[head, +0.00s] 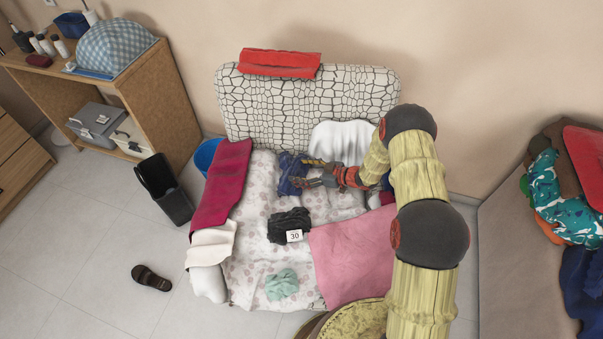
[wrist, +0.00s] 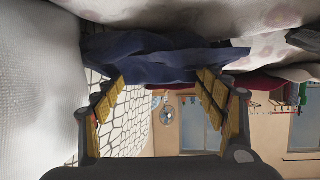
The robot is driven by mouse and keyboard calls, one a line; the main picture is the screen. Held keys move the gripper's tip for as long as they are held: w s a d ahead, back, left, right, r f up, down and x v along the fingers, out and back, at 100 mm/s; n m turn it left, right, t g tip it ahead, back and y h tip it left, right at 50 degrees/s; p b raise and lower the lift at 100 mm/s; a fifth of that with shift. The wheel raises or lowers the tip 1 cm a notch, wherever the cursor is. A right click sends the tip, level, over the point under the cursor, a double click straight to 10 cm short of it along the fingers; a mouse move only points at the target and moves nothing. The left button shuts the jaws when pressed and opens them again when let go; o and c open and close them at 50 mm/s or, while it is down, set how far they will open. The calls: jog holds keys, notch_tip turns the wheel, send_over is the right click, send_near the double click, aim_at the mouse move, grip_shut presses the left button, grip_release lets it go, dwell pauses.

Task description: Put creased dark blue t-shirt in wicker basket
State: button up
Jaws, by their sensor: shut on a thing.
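The creased dark blue t-shirt (head: 288,174) is a crumpled bundle on the sofa seat, near the foot of the backrest. My gripper (head: 302,172) reaches in from the right and is shut on the t-shirt. In the wrist view the dark blue cloth (wrist: 150,58) lies across the fingertips of my gripper (wrist: 162,80). I cannot tell whether the cloth is lifted clear of the seat. A round basket (head: 313,326), apparently the wicker one, shows at the bottom edge in the head view, partly hidden by my arm and cut off by the frame.
The patterned sofa (head: 255,265) also holds a black garment with a "30" tag (head: 290,224), a mint cloth (head: 282,284), a pink towel (head: 352,252) and a crimson cloth (head: 229,180). A black bin (head: 164,190) and a sandal (head: 151,278) are on the floor at left.

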jog(key=shift+w+f, duration=0.1)
jog(key=shift+f, duration=0.1)
jog(key=shift+f, duration=0.15)
jog(key=o, duration=1.2)
jog(key=shift+o, duration=0.2)
